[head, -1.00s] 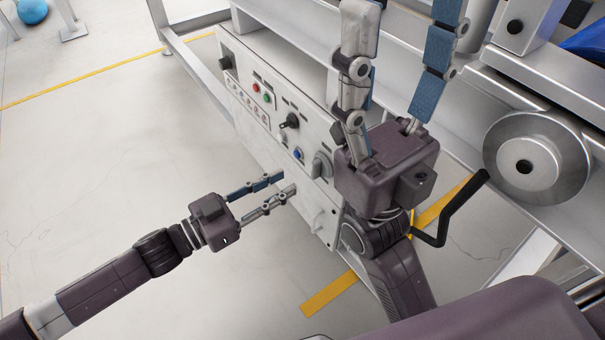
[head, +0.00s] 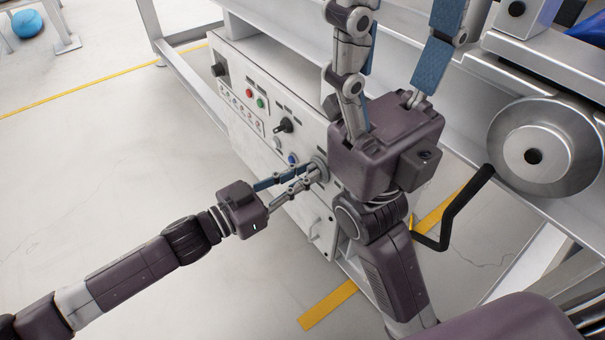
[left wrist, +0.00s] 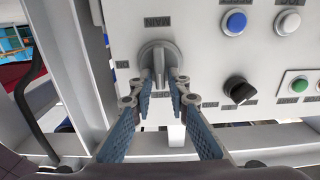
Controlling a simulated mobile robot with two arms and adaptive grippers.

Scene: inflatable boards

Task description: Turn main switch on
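The main switch (head: 321,166) is a round grey rotary knob with a raised bar handle, on the white control panel (head: 235,105). In the left wrist view the switch (left wrist: 158,58) shows beside an upside-down MAIN label (left wrist: 157,21). My left gripper (head: 313,170) is at the switch. In the left wrist view its fingertips (left wrist: 162,78) are parted, one on each side of the bar handle; firm contact cannot be told. My right gripper (head: 402,25) is open and empty, fingers pointing up, tips cut off by the top edge.
A blue button (left wrist: 236,21), a black selector knob (left wrist: 239,90) and a green button (left wrist: 299,84) are near the switch. A black crank handle (head: 461,212) and a metal roller (head: 545,150) are at the right. Open floor (head: 120,150) lies left of the panel.

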